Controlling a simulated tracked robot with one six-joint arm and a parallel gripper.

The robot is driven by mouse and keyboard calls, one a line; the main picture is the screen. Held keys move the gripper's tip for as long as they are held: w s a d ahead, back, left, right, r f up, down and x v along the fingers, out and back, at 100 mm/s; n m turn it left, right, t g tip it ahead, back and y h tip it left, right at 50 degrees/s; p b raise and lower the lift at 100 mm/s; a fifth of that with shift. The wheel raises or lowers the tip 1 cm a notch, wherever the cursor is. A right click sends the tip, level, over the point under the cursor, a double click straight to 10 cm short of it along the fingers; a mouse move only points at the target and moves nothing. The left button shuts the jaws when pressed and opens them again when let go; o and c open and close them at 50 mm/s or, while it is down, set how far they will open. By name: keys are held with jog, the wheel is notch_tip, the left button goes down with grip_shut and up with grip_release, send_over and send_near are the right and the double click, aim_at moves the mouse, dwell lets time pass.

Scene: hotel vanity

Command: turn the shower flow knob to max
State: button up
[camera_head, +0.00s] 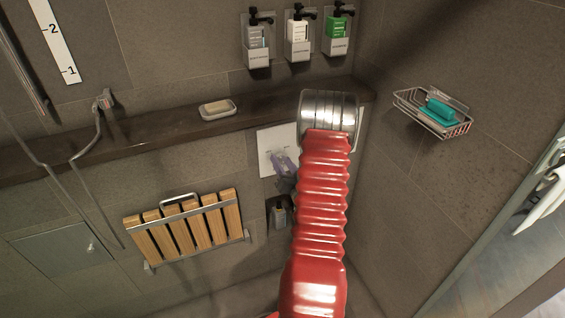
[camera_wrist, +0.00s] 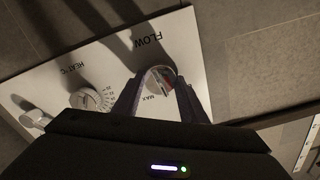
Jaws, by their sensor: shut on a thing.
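The flow knob (camera_wrist: 159,77) is a round silvery knob on a white panel (camera_wrist: 190,30), under the word FLOW, which appears turned over in the wrist view. A MAX label is printed beside the knob, and a small reddish mark shows close to it. My gripper (camera_wrist: 160,88) has one dark finger on each side of the knob and is shut on it. In the head view the white panel (camera_head: 265,140) is on the wall below the ledge, partly covered by my gripper (camera_head: 284,165) and red arm. The knob is hidden there.
A heat knob (camera_wrist: 84,98) and a smaller knob (camera_wrist: 31,118) are on the same panel. A dark ledge (camera_head: 150,135) with a soap dish (camera_head: 218,109) runs above. A slatted wooden seat (camera_head: 187,228) is to the left, a wire basket (camera_head: 434,112) to the right.

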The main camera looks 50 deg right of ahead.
jog(key=shift+w+a+r+m, duration=0.1)
jog(key=shift+w+m, duration=0.1)
jog(key=shift+m, duration=2.4)
jog(key=shift+w+m, duration=0.15)
jog(key=shift+m, duration=2.45)
jog(key=o, duration=1.1)
jog(key=shift+s, duration=0.2)
jog(key=shift+c, duration=0.2)
jog(key=shift+s, duration=0.1)
